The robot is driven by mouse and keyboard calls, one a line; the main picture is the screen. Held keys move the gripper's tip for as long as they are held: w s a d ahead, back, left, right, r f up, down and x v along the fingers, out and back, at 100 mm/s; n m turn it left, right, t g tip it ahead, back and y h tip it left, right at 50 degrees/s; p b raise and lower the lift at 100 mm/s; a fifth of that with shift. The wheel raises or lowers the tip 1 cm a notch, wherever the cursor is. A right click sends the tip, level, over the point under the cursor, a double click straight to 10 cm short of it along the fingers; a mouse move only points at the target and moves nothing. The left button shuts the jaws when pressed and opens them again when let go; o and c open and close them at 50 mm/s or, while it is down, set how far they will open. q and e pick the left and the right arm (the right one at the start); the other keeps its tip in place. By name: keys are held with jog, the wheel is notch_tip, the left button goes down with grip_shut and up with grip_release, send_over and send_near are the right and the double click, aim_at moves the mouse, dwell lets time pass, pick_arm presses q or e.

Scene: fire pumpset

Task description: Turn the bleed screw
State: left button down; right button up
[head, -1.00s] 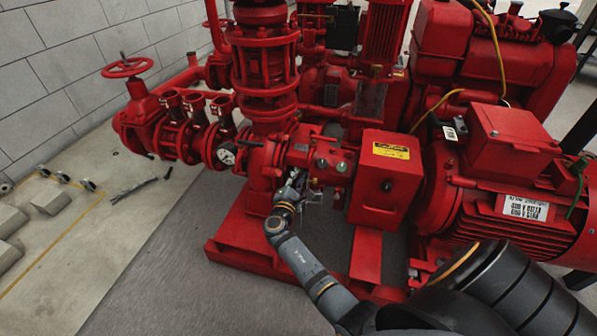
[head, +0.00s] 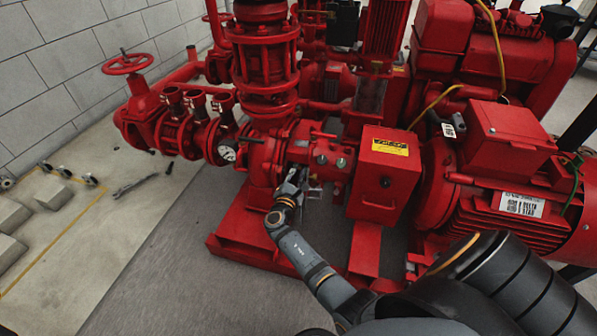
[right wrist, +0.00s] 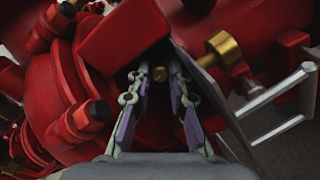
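My right gripper (head: 306,187) is at the near side of the red pump, below the shaft housing between the pump casing (head: 265,160) and the red box with a yellow label (head: 383,180). In the right wrist view the right gripper (right wrist: 158,75) is open, with its two fingers apart. My left gripper is not in view.
A larger brass knob (right wrist: 222,48) and a grey metal bracket (right wrist: 285,105) stand right of the fingers in the right wrist view. A red block (right wrist: 122,38) overhangs the left finger. The red motor (head: 510,180) is at right. Open floor (head: 170,250) lies at left.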

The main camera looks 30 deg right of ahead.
jog(key=shift+o, duration=0.6)
jog(key=v, duration=0.7)
jog(key=shift+s+a, duration=0.15)
jog(key=shift+a, duration=0.1)
